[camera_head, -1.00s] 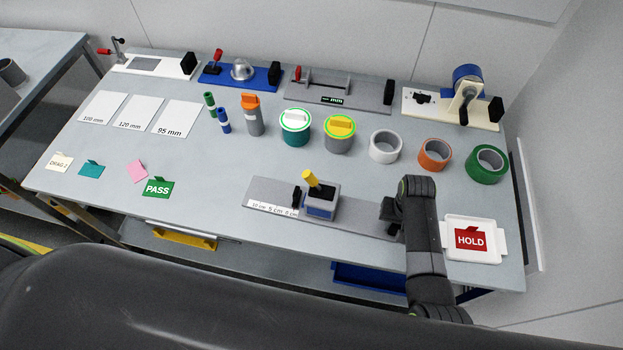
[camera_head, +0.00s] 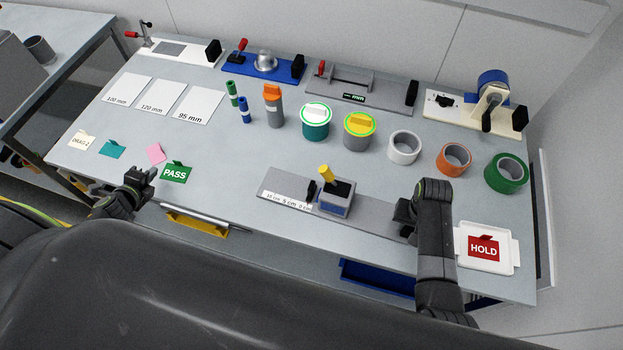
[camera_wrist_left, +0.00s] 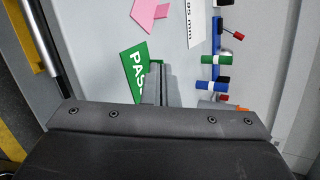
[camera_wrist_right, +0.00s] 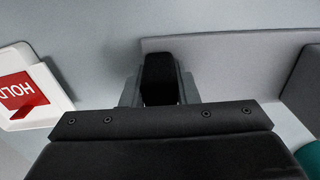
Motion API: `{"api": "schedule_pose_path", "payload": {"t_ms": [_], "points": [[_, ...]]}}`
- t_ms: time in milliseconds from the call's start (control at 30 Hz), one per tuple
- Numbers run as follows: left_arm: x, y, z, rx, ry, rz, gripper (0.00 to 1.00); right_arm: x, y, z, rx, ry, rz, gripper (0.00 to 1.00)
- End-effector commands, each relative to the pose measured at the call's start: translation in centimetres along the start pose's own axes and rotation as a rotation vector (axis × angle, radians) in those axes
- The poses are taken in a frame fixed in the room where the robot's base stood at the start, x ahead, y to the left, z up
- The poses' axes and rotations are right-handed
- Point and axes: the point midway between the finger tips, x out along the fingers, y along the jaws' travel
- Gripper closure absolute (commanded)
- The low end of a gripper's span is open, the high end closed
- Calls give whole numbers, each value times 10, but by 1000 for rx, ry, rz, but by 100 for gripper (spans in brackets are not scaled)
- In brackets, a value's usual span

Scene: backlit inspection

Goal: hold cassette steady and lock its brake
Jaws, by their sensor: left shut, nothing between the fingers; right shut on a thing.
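The cassette (camera_head: 335,203) is a small grey-blue block on a long grey rail base (camera_head: 375,217) at the table's front. Its yellow lever (camera_head: 326,173) sticks up, tilted to the left. My right gripper (camera_head: 405,213) is at the rail's right end, apart from the cassette. In the right wrist view its fingers (camera_wrist_right: 159,88) are shut on a black end block (camera_wrist_right: 158,72). My left gripper (camera_head: 142,178) is shut and empty at the front edge, left of the green PASS card (camera_head: 175,172). In the left wrist view its fingertips (camera_wrist_left: 158,72) overlap that card.
A white tray with a red HOLD card (camera_head: 483,248) lies right of my right arm. Tape rolls (camera_head: 454,159), lidded pots (camera_head: 359,131) and tubes stand behind the rail, fixtures (camera_head: 265,66) along the back. The tabletop between the PASS card and the rail is clear.

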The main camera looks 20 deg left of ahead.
Motion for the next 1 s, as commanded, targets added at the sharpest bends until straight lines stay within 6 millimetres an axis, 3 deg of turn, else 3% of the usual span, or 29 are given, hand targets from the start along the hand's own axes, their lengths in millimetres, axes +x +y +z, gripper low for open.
{"api": "schedule_pose_path", "payload": {"t_ms": [267, 400, 600, 800, 1000], "points": [[-17, -80, -128, 339, 311, -292, 100, 2, 0, 1, 0, -3, 0, 100], [-43, -113, -191, 543, 455, -443, 100, 2, 0, 2, 0, -3, 0, 100], [-88, -144, -263, 841, 617, -627, 100, 2, 0, 2, 0, -4, 0, 100], [-121, -156, -304, 1083, 709, -731, 100, 2, 0, 2, 0, -4, 0, 100], [-135, -158, -318, 1200, 744, -764, 100, 2, 0, 2, 0, -4, 0, 100]]}}
